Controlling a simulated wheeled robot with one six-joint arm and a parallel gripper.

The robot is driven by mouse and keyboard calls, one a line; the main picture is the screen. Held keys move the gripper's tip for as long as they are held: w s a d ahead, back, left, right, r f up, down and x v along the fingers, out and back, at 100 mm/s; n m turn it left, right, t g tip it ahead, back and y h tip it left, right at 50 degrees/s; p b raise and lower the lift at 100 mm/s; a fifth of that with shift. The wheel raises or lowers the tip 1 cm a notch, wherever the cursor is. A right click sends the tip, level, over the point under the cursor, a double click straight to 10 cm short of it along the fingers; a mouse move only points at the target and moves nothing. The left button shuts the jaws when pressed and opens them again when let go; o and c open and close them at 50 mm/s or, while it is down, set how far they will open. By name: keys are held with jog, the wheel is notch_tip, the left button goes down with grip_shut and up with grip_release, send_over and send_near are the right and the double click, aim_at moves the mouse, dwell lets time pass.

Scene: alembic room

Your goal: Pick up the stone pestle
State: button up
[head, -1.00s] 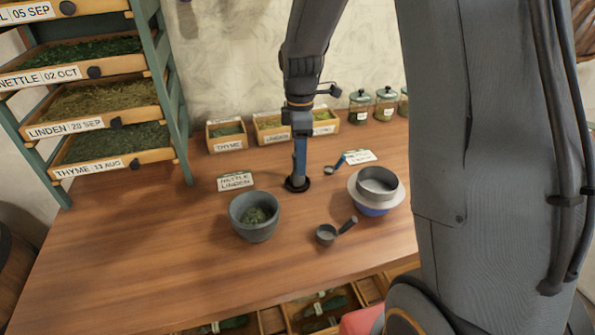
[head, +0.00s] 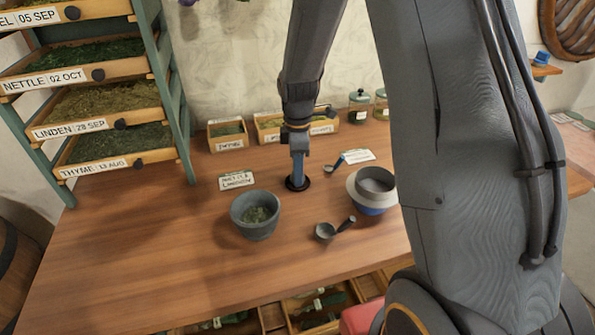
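A slim upright blue-grey shaft, which looks like the stone pestle (head: 297,178), stands on a dark round base (head: 307,184) on the wooden table, behind the mortar. My gripper (head: 299,157) points straight down directly over it, and the two overlap in this view. I cannot tell where the fingers end and the pestle begins, or whether the fingers touch it. The finger opening is too small to make out. The grey stone mortar (head: 247,228) holds green herbs and stands in front, to the left.
A sieve on a blue-and-white bowl (head: 357,190) stands to the right. A label card (head: 236,181) stands left. Herb boxes (head: 226,135) line the wall. The left front table is clear.

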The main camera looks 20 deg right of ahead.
grip_shut()
jog(key=shift+r, duration=0.15)
jog(key=r+b, duration=0.1)
jog(key=r, duration=0.3)
jog(key=r+b, duration=0.1)
jog(key=r, duration=0.4)
jog(key=shift+s+a+r, duration=0.1)
jog(key=shift+a+r, duration=0.1)
jog(key=shift+r, duration=0.05)
jog(key=s+a+r+p, duration=0.2)
jog(key=s+a+p, duration=0.6)
jog(key=s+a, duration=0.4)
jog(key=shift+w+a+f+b, duration=0.1)
jog(key=shift+a+f+b, duration=0.15)
jog(key=shift+f+b, duration=1.05)
jog(key=shift+s+a+f+b, duration=0.1)
jog(key=shift+a+f+b, duration=0.4)
jog(key=shift+f, duration=1.5)
jog(key=shift+w+a+f+b, duration=0.1)
jog(key=shift+f+b, duration=1)
jog(key=shift+f, duration=0.55)
jog(key=shift+f, duration=0.4)
jog(key=shift+d, duration=0.1)
